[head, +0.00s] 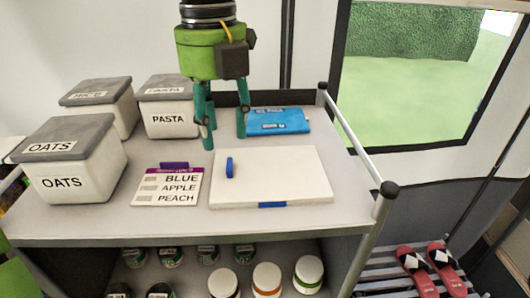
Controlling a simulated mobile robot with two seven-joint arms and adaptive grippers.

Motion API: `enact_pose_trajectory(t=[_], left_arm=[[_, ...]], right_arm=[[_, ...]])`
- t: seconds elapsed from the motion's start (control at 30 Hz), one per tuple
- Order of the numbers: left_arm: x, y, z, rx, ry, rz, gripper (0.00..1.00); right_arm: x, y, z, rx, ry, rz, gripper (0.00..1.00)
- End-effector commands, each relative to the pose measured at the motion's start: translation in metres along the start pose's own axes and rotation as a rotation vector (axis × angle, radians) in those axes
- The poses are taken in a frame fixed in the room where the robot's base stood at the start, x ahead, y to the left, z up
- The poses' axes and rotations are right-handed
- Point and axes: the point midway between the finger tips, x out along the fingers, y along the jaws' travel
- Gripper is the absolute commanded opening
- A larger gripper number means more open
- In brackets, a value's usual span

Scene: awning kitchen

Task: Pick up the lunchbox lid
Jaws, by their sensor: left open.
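The lunchbox lid appears to be the white flat rectangle (285,180) on the cart top, with a blue tab near its left side and another at its front edge. Whether a box body lies beneath it cannot be told. My left gripper (225,141) points down with its two green fingers spread and nothing between them. Its fingertips show just beyond the lid's far edge, toward the left. They look apart from the lid, but their exact height is unclear. My right gripper is not in view.
A blue ice pack (278,121) lies behind the lid. A label card (166,186) lies left of it. Lidded bins marked oats (78,180), pasta (170,121) and rice (122,110) stand at left. A rail (352,135) borders the right side. Jars (267,280) fill the lower shelf.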

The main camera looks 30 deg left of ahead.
Motion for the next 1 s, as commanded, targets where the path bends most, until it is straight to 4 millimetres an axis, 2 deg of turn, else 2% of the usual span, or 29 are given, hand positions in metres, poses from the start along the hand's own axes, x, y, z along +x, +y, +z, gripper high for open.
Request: enact_pose_trajectory(t=[0.1, 0.27, 0.4, 0.5, 0.73, 0.77, 0.8, 0.87, 1.0], left_arm=[[0.011, 0.0, 0.0, 0.002, 0.005, 0.0, 0.45], [0.031, -0.003, 0.003, 0.002, 0.009, 0.002, 0.45], [0.052, -0.004, 0.004, 0.0, 0.005, -0.001, 0.45], [0.06, -0.004, 0.004, -0.001, 0.002, -0.002, 0.45], [0.063, -0.004, 0.004, -0.002, 0.0, -0.003, 0.45], [0.063, -0.004, 0.004, -0.002, 0.0, -0.003, 0.37], [0.063, -0.004, 0.004, -0.002, 0.0, -0.003, 0.21], [0.062, -0.004, 0.004, -0.002, 0.0, -0.003, 0.0], [0.062, -0.004, 0.004, -0.002, 0.0, -0.002, 0.0]], right_arm=[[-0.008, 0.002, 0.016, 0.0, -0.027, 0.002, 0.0], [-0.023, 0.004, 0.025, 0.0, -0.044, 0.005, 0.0], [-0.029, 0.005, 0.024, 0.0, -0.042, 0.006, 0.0], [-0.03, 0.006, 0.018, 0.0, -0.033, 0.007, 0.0], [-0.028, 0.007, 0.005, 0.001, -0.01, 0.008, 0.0], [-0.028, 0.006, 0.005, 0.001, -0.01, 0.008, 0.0], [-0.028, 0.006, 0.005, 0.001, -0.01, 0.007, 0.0], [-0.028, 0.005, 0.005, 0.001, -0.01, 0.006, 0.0], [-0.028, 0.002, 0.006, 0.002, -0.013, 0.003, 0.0]])
